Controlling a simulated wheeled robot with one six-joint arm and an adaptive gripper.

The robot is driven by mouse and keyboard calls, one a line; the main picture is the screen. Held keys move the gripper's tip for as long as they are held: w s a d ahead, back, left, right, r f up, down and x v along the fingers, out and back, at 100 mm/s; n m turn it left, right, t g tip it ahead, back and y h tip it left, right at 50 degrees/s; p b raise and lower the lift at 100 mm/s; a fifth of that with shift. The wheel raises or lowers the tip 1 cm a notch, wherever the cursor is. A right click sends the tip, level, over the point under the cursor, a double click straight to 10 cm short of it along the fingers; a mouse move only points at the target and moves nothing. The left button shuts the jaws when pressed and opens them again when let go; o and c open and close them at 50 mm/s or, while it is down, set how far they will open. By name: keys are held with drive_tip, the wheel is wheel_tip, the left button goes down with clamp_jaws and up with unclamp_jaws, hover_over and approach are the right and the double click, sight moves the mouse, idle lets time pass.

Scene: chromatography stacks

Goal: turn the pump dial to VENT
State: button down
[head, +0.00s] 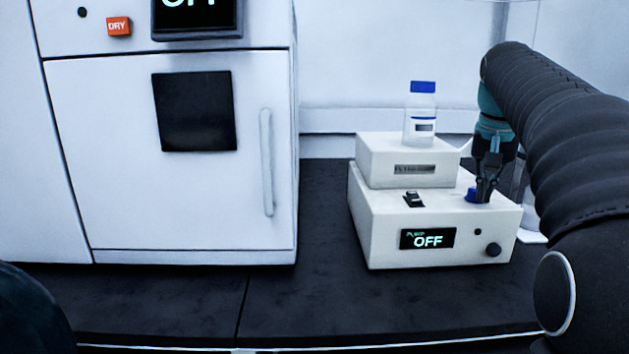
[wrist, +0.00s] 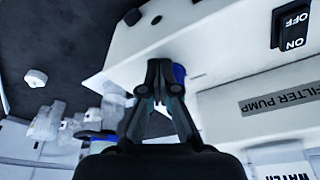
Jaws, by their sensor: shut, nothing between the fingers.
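The white pump box (head: 385,222) stands on the dark bench, its front display (head: 428,239) reading PUMP OFF. A blue round part (head: 472,195), seemingly the dial, sits on its top at the right. In the wrist view the blue part (wrist: 179,73) shows partly behind my fingers; its markings are hidden. My gripper (head: 484,198) points down beside it, shut and empty; I cannot tell if it touches. My gripper also shows in the wrist view (wrist: 165,66). A black rocker switch (head: 413,200) is on the box top; its ON/OFF labels show in the wrist view (wrist: 292,24).
A smaller white block (head: 380,162) labelled FILTER PUMP (wrist: 278,101) sits on the box, with a blue-capped bottle (head: 421,128) on it. A black knob (head: 493,249) is on the box front. A white cabinet (head: 120,200) stands left. Bench in front is clear.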

drive_tip(key=shift+s, duration=0.35)
drive_tip(key=shift+w+d+p+v, duration=0.1)
drive_tip(key=shift+w+v, duration=0.1)
drive_tip(key=shift+v, duration=0.75)
drive_tip(key=shift+w+d+p+v, duration=0.15)
drive_tip(key=shift+w+v, duration=0.05)
drive_tip(key=shift+v, duration=0.8)
drive_tip(key=shift+w+d+p+v, duration=0.1)
drive_tip(key=shift+w+v, duration=0.1)
drive_tip(key=shift+v, duration=0.75)
drive_tip(key=shift+r, duration=0.2)
drive_tip(key=s+a+f+n+t, duration=0.2)
drive_tip(key=s+a+f+n, duration=0.1)
drive_tip(key=s+a+f, duration=0.8)
drive_tip(key=s+a+f+n+t+y, duration=0.1)
drive_tip(key=s+a+f, duration=0.4)
drive_tip(key=s+f, duration=0.8)
wheel_tip(320, 180, down, 2)
drive_tip(key=shift+s+f+n, duration=0.1)
drive_tip(key=shift+s+n, duration=0.25)
drive_tip(key=shift+n, duration=0.45)
